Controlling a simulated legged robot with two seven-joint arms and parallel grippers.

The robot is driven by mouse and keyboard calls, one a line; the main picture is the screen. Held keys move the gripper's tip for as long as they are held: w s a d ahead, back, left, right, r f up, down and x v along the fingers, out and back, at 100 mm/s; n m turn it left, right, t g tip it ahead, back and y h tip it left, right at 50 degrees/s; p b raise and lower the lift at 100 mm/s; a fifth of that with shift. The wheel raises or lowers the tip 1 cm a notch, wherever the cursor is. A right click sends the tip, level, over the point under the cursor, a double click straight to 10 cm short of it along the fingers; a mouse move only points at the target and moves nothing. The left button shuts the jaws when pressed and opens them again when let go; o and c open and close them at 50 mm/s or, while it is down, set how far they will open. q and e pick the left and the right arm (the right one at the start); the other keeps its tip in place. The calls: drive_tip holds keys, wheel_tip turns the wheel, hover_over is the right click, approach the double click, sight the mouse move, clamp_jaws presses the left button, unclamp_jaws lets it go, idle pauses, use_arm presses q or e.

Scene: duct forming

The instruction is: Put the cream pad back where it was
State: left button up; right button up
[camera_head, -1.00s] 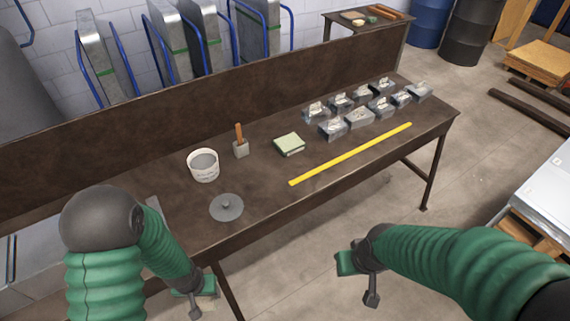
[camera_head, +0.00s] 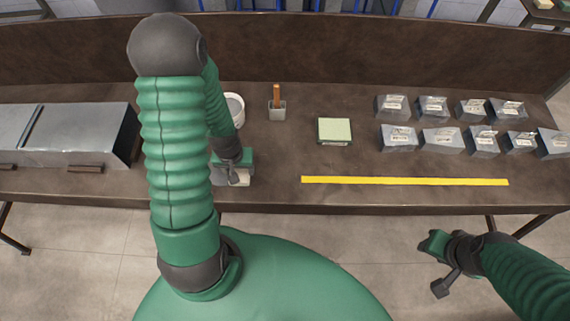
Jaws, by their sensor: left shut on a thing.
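My left gripper (camera_head: 234,162) is over the front part of the bench, left of the middle.
On the bench (camera_head: 285,165) are a white tub (camera_head: 235,108) partly behind my left arm, a wooden-handled tool (camera_head: 277,104), a pale green-topped block (camera_head: 334,131), a yellow strip (camera_head: 405,181) and several grey labelled boxes (camera_head: 397,137). Sheet-metal ducting (camera_head: 85,125) lies at left.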

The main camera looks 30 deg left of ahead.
use_arm(q)
drive_tip(key=w+d, duration=0.2)
drive_tip(key=w+d+p, duration=0.1)
drive_tip(key=w+d, duration=0.1)
drive_tip(key=shift+w+d, duration=0.1)
drive_tip(key=shift+w, duration=0.15)
drive_tip(key=w+d, duration=0.1)
drive_tip(key=w, duration=0.1)
drive_tip(key=w+d+f+p, duration=0.1)
drive_tip(key=w+d, duration=0.1)
drive_tip(key=w, duration=0.1)
drive_tip(key=w+d+p, duration=0.1)
drive_tip(key=w+d, duration=0.1)
drive_tip(key=shift+w+f, duration=0.15)
drive_tip(key=shift+f, duration=0.1)
drive_tip(key=f, duration=0.1)
drive_tip(key=f+p, duration=0.1)
drive_tip(key=f, duration=0.1)
drive_tip(key=shift+s+a+f, duration=0.1)
drive_tip(key=shift+s, duration=0.1)
drive_tip(key=shift+w+f, duration=0.2)
drive_tip(key=o, duration=1.3)
drive_tip(key=shift+c, duration=0.2)
drive_tip(key=shift+o, duration=0.3)
drive_tip(key=shift+r, duration=0.1)
drive_tip(key=shift+s, duration=0.1)
